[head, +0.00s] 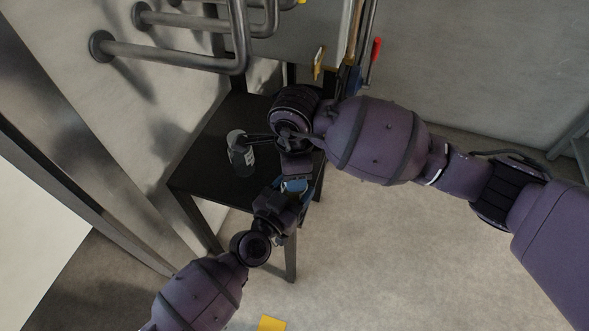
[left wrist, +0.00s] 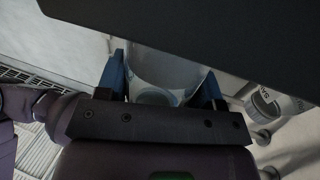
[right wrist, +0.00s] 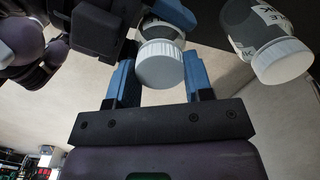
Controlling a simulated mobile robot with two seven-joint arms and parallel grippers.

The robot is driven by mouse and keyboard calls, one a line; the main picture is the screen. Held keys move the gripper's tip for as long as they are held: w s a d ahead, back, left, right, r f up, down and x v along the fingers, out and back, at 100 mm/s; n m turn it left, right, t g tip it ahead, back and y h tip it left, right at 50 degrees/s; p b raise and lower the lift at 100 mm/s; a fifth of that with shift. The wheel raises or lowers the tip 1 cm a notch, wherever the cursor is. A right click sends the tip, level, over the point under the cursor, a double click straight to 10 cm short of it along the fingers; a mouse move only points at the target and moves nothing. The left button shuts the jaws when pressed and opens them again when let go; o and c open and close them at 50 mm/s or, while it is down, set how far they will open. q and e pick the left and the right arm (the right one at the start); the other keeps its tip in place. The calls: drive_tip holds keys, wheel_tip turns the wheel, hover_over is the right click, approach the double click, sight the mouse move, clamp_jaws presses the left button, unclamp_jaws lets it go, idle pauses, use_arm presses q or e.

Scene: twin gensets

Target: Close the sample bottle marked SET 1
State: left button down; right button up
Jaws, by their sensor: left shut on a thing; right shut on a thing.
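My left gripper (left wrist: 163,85) is shut on a clear sample bottle (left wrist: 165,68), seen between its blue fingers in the left wrist view. My right gripper (right wrist: 161,78) is shut on a white cap (right wrist: 160,65) at that bottle's end. I cannot tell how tightly the cap sits. In the head view the two grippers meet beside the black table, the right gripper (head: 297,170) above the left gripper (head: 281,200), and they hide most of the held bottle. A second labelled bottle (head: 240,152) stands on the table. It has a white cap (right wrist: 282,61). I cannot read which bottle is SET 1.
The black table (head: 205,165) stands against the grey wall, under thick grey pipes (head: 170,58). A red-handled lever (head: 376,49) is behind my right arm. A yellow item (head: 271,323) lies on the floor at the bottom. The floor to the right is clear.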

use_arm(q)
drive_tip(key=shift+w+a, duration=0.1)
drive_tip(key=shift+a, duration=0.05)
use_arm(e)
drive_tip(key=m, duration=0.7)
drive_tip(key=shift+f, duration=0.1)
drive_tip(key=m, duration=0.5)
drive_tip(key=shift+s+m, duration=0.1)
drive_tip(key=shift+m, duration=0.3)
drive_tip(key=o, duration=1)
drive_tip(key=shift+a, duration=0.1)
use_arm(q)
drive_tip(key=shift+d, duration=0.2)
use_arm(e)
drive_tip(key=shift+r, duration=2.3)
use_arm(q)
drive_tip(key=shift+a, duration=0.1)
use_arm(e)
drive_tip(key=shift+c, duration=0.3)
